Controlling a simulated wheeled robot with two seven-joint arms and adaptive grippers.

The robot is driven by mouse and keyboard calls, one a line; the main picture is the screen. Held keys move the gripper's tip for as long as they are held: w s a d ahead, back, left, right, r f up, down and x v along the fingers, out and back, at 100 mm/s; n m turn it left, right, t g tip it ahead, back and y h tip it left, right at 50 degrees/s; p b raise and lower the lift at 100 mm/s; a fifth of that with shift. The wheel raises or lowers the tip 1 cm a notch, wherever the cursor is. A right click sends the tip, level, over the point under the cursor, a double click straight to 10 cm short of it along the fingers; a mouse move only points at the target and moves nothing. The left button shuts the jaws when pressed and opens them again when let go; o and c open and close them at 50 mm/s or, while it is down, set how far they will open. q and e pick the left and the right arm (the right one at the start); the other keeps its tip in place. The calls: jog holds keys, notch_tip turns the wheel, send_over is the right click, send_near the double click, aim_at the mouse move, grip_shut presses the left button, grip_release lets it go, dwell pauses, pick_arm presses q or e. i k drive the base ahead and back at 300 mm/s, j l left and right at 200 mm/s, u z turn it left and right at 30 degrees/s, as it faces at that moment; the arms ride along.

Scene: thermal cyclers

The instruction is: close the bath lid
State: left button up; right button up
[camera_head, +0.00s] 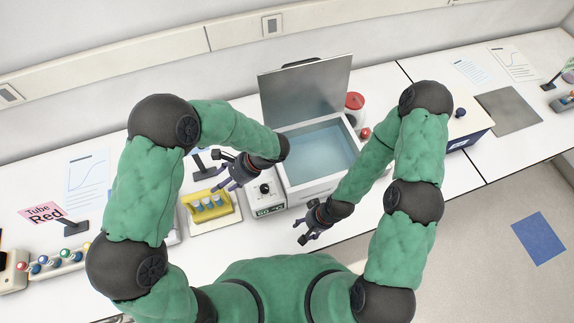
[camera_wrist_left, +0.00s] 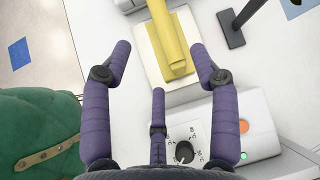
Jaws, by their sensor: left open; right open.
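The water bath (camera_head: 322,150) stands on the bench in the head view, filled with blue water. Its grey lid (camera_head: 306,92) is raised upright at the back edge. Its control panel with a black knob (camera_head: 265,188) is on the left side; the knob also shows in the left wrist view (camera_wrist_left: 184,152). My left gripper (camera_head: 222,175) is open and empty, left of the bath and above the panel, and its spread purple fingers show in the left wrist view (camera_wrist_left: 165,75). My right gripper (camera_head: 302,228) is open and empty in front of the bath, near the bench's front edge.
A yellow tube rack (camera_head: 212,213) stands left of the bath, close to my left gripper. A red-lidded container (camera_head: 355,102) is right of the lid. A pink "Tube Red" sign (camera_head: 45,212) and coloured tubes (camera_head: 60,260) are at far left. A blue-fronted device (camera_head: 468,135) is at right.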

aim_at(304, 91)
jog(key=k, duration=1)
